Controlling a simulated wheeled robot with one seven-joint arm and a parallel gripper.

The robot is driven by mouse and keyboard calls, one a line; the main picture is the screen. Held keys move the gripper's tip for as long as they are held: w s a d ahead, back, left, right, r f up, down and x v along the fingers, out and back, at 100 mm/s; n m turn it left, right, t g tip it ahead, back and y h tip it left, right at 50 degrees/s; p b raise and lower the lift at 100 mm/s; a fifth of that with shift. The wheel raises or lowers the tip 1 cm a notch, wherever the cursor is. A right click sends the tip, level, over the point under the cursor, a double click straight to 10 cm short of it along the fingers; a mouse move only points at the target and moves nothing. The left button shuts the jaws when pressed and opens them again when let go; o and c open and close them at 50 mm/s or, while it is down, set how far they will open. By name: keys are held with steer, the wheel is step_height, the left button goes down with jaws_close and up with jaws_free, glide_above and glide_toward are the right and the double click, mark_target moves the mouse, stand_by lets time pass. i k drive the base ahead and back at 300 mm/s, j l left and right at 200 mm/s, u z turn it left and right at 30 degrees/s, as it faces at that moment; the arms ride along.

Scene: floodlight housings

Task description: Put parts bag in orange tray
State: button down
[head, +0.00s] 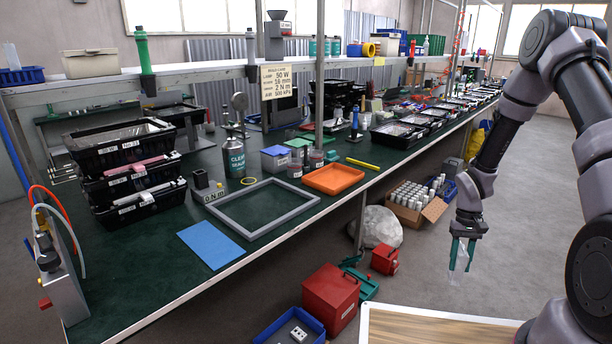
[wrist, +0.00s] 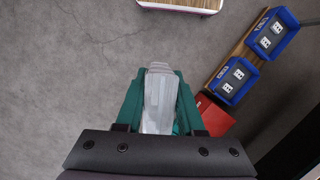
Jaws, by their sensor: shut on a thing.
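The parts bag (wrist: 159,100) is a clear, pale bag held between the teal fingers of my gripper (wrist: 160,85) in the wrist view. In the head view my gripper (head: 462,250) points down over the floor at the right, shut on the bag (head: 460,262), which hangs below the fingers. The orange tray (head: 333,179) lies on the green workbench near its front edge, left of my gripper and well apart from it. The visible inside of the tray looks empty.
A grey square frame (head: 262,208) and a blue sheet (head: 211,245) lie left of the tray. Tins and small boxes stand behind it, and a yellow marker (head: 362,164) lies to its right. Red boxes (head: 331,298) and a carton of white bottles (head: 416,203) stand below the bench.

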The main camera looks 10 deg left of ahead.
mark_target(334, 178)
steer(key=i+l+u, duration=0.4)
steer(key=l+u, duration=0.15)
steer(key=i+l+u, duration=0.15)
steer(key=l+u, duration=0.15)
steer(key=i+l+u, duration=0.15)
steer(key=l+u, duration=0.4)
steer(key=l, duration=0.25)
steer(key=i+l+u, duration=0.1)
steer(key=l+u, duration=0.2)
steer(key=l, duration=0.1)
